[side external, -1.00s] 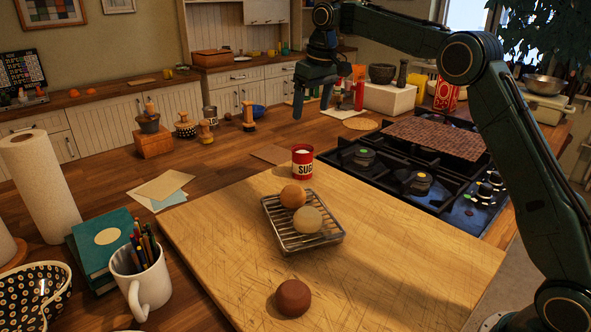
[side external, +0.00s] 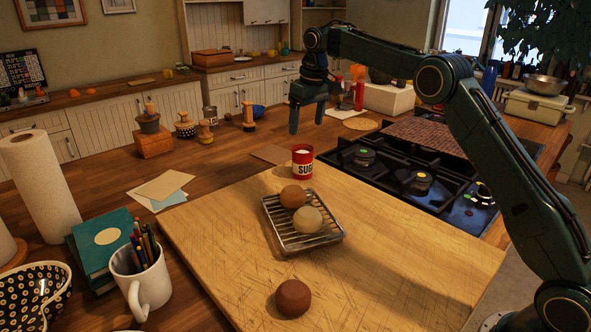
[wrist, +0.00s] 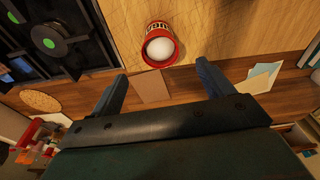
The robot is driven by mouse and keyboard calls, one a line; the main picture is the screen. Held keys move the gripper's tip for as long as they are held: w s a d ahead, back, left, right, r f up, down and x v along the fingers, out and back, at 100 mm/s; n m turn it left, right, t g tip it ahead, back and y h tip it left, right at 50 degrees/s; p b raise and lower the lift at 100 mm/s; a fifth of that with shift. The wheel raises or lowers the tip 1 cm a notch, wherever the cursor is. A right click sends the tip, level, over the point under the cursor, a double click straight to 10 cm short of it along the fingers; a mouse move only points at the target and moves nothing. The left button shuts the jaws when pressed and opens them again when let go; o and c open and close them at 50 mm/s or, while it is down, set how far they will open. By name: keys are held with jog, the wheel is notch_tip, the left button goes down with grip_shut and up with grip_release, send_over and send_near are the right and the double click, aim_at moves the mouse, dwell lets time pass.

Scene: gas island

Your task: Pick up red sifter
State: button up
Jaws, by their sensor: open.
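The red sifter is a small red can (side external: 302,162) with white "SUGAR"-like lettering and white contents. It stands upright near the far corner of the wooden board (side external: 390,285), left of the gas hob. In the wrist view the red can (wrist: 159,45) shows beyond the fingertips, roughly centred between them. My gripper (side external: 308,130) is open and empty, in the air above and behind the can, fingers pointing down. In the wrist view my gripper (wrist: 160,82) shows its two fingers spread apart, not touching the can.
A wire rack (side external: 290,240) on the board holds a brown ball (side external: 293,196) and a pale ball (side external: 307,220). A dark red ball (side external: 293,298) lies near the front. The gas hob (side external: 400,185) is to the right. A paper towel roll (side external: 40,185) stands left.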

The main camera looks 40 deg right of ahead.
aim_at(303, 149)
jog(key=shift+w+f, duration=0.25)
jog(key=shift+f, duration=1.35)
jog(key=shift+w+f, duration=0.2)
jog(key=shift+f, duration=1.35)
jog(key=shift+f, duration=0.1)
jog(key=shift+w+a+f, duration=0.1)
jog(key=shift+w+f, duration=0.1)
jog(key=shift+f, duration=1.1)
jog(key=shift+w+f, duration=0.2)
jog(key=shift+f, duration=1.1)
jog(key=c, duration=1)
